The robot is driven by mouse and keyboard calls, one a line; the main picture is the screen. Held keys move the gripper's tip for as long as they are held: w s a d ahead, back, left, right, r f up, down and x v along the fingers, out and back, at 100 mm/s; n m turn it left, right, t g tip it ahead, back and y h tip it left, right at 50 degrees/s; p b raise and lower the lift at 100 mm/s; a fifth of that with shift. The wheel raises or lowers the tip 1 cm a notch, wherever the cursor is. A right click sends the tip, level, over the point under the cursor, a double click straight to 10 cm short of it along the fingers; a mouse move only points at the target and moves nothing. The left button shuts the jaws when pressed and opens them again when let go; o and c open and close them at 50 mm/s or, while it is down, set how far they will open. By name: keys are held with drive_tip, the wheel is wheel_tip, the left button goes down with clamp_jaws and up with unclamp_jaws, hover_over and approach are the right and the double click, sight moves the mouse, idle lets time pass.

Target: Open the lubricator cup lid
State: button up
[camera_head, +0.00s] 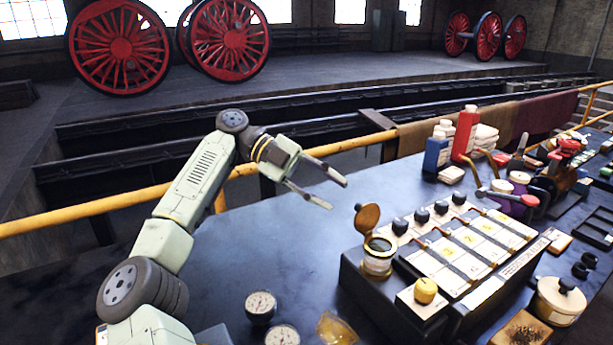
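The lubricator cup (378,262) is a small brass-rimmed cup at the left end of a dark block on the bench. Its round brown lid (367,217) stands up from the rim at the back, tilted open, and the cup's mouth is uncovered. My gripper (335,194) is up and to the left of the lid, apart from it. Its two fingers are spread with nothing between them.
Several black knobs (421,215) and white panels line the block right of the cup, with a yellow knob (425,290) in front. Dial gauges (260,306) lie at front left. A yellow rail (100,204) runs behind the bench. The bench left of the block is mostly clear.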

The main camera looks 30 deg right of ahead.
drive_tip(key=v, duration=0.6)
drive_tip(key=shift+w+a, duration=0.2)
idle(0.4)
